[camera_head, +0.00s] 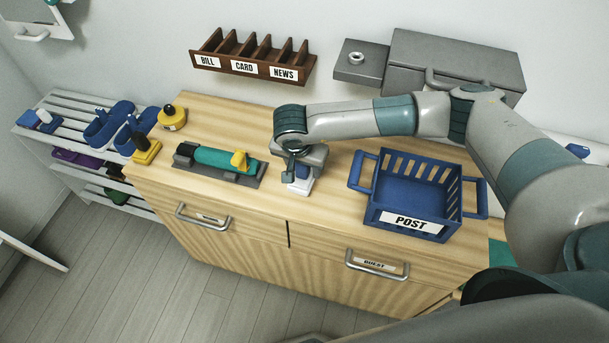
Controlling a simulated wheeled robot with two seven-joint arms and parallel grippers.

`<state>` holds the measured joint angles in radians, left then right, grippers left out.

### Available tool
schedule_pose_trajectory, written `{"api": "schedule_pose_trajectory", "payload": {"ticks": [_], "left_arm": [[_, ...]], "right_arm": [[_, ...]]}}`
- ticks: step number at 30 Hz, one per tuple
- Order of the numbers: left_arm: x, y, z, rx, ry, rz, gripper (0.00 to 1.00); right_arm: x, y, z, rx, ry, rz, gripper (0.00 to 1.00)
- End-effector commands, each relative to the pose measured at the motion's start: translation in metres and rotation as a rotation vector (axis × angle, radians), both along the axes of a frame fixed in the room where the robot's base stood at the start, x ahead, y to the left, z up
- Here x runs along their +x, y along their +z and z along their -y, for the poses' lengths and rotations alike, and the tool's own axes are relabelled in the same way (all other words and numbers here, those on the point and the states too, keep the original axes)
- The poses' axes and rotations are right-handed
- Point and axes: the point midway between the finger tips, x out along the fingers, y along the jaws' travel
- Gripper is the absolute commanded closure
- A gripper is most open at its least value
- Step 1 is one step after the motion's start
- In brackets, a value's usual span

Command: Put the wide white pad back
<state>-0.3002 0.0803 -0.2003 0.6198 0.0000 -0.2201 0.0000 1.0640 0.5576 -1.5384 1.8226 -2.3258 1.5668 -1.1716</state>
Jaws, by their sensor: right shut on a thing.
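My right gripper (296,172) points down over the wooden cabinet top, near its middle. It is shut on a small white pad with a blue upper part (299,187), which I take to be the wide white pad. The gripper hides most of the pad. I cannot tell whether its underside touches the cabinet top. My left gripper is not in view.
A grey tray (252,181) with a teal roller-like piece and yellow knob lies left of my gripper. A blue POST basket (446,199) stands right. Yellow-based, black-knobbed things (146,153) stand at the left end. A labelled brown rack (211,50) hangs behind.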

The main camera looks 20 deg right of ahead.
Motion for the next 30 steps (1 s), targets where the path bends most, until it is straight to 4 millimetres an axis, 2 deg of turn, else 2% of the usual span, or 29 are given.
{"api": "schedule_pose_trajectory", "payload": {"ticks": [8, 14, 18, 30], "left_arm": [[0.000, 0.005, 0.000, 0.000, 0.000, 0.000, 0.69], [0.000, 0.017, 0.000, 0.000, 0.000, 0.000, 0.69], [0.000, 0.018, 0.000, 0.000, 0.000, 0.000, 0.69], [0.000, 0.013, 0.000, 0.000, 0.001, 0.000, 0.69]], "right_arm": [[-0.001, -0.007, 0.000, -0.001, -0.001, -0.003, 0.87], [-0.001, -0.031, 0.000, -0.001, -0.003, -0.003, 0.87], [0.000, -0.044, 0.000, 0.000, -0.001, -0.001, 0.87], [0.000, -0.049, 0.000, -0.001, -0.001, 0.000, 0.87]]}}
